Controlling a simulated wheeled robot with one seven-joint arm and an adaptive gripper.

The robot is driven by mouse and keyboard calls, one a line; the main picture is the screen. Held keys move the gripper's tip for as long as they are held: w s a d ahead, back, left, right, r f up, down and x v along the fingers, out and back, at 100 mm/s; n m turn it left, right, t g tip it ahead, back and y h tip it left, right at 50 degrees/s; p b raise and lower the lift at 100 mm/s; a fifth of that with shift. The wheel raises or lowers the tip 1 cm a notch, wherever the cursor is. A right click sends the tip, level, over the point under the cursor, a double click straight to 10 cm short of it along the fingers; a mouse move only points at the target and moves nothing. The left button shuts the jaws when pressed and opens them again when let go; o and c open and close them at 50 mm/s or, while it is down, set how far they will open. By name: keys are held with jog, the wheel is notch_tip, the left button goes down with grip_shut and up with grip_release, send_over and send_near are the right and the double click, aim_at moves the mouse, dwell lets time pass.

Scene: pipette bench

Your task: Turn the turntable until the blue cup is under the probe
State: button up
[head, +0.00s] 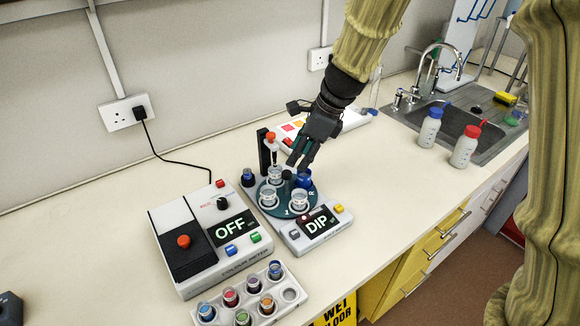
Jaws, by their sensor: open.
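The turntable (284,207) is a dark teal disc on a white unit whose display reads "DIP". The blue cup (304,181) stands at its back right. Clear cups stand at the left (268,198), front (298,201) and back (275,176) of the disc. The probe (271,143), with an orange-red top, is held by a black post at the back left and stands over the back clear cup, apart from the blue cup. My gripper (299,164) is open, fingers pointing down, just above and behind the blue cup. Contact with the cup or disc cannot be told.
A white colorimeter (205,262) showing "OFF" stands left of the turntable. A rack (278,303) of coloured vials is in front. A blue-capped bottle (429,128) and red-capped bottle (465,146) stand by the sink (455,118). The counter right of the turntable is clear.

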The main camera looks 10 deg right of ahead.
aim_at(288, 172)
jog(key=w+f, duration=0.1)
jog(key=f, duration=0.1)
jog(key=w+a+f, duration=0.1)
jog(key=f, duration=0.1)
jog(key=w+f, duration=0.1)
jog(key=f, duration=0.1)
jog(key=shift+w+a+f, duration=0.1)
jog(key=shift+w+a, duration=0.15)
jog(key=shift+a, duration=0.15)
jog(key=shift+s+a+f+p, duration=0.1)
jog(key=shift+s+f+p, duration=0.05)
jog(key=shift+f+p, duration=0.15)
jog(key=shift+s+a, duration=0.2)
jog(key=shift+s, duration=0.3)
jog(key=shift+w+f, duration=0.45)
jog(key=shift+w, duration=0.05)
jog(key=shift+s+r, duration=0.2)
jog(key=shift+s, duration=0.05)
jog(key=c, duration=0.3)
grip_shut()
